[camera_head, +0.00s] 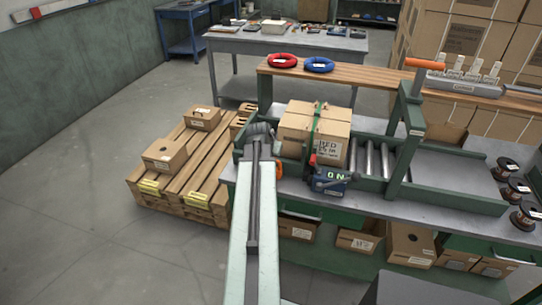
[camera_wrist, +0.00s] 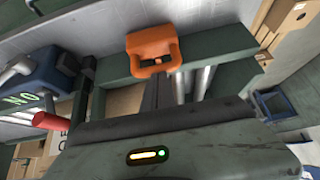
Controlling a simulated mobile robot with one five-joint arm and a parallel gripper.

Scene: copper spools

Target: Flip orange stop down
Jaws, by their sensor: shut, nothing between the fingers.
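The orange stop (camera_head: 279,170) shows as a small orange patch just right of my arm in the head view, mostly hidden by it. In the wrist view the orange stop (camera_wrist: 150,45) is a blocky piece with a dark slot, set across a green rail (camera_wrist: 215,45). My gripper (camera_head: 258,130) is at the left end of the conveyor, beside the strapped carton. In the wrist view my shut gripper (camera_wrist: 157,92) points at the stop, with its dark fingers together and empty. I cannot tell whether they touch it.
A strapped carton (camera_head: 300,133) sits on the conveyor, left of bare rollers (camera_head: 370,158). A blue device (camera_head: 330,181) reading ON, with a red part, stands at the front; it also shows in the wrist view (camera_wrist: 40,88).

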